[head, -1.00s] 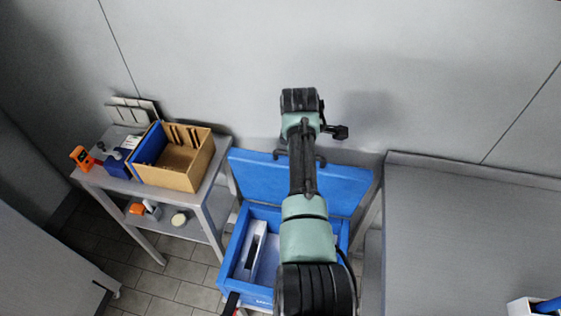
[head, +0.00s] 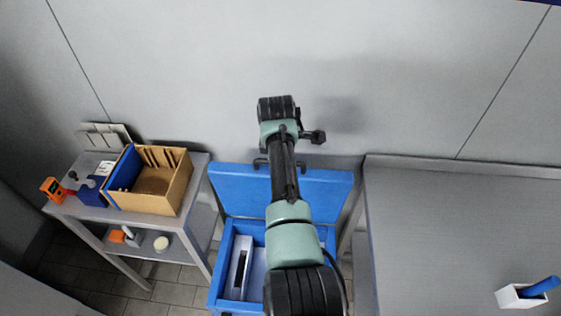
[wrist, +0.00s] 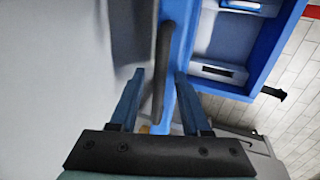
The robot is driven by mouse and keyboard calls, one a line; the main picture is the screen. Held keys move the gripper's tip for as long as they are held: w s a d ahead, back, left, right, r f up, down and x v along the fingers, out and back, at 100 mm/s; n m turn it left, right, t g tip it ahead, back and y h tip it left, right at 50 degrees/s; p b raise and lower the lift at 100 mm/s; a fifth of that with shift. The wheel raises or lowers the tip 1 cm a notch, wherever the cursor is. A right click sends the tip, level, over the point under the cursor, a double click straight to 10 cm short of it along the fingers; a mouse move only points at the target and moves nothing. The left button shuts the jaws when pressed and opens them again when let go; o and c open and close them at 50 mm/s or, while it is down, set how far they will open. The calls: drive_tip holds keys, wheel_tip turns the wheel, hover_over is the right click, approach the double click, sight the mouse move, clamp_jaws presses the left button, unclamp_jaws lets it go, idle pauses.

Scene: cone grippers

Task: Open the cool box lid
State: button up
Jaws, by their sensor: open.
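The blue cool box (head: 222,262) stands between a shelf table and a grey counter. Its blue lid (head: 325,190) is open, raised at the back near the wall. A dark handle (head: 260,162) shows at the lid's top edge, partly hidden by my arm. In the wrist view, my gripper (wrist: 156,72) has its two blue fingers apart. The dark handle (wrist: 164,65) runs between the fingers, with gaps visible on both sides. The box's open inside (wrist: 222,45) shows at upper right. In the head view, my arm hides the gripper and part of the box.
At left, a grey shelf table (head: 190,222) carries a cardboard box (head: 178,192), a blue container (head: 93,190) and an orange item (head: 53,189). At right, the grey counter (head: 440,220) is mostly clear, with a white holder (head: 512,297) near its front. The wall is close behind the lid.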

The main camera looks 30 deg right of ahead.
drive_tip(key=shift+r, duration=0.1)
drive_tip(key=b+v, duration=0.1)
drive_tip(key=v, duration=1.1)
drive_tip(key=shift+r, duration=0.35)
drive_tip(key=shift+s, duration=0.15)
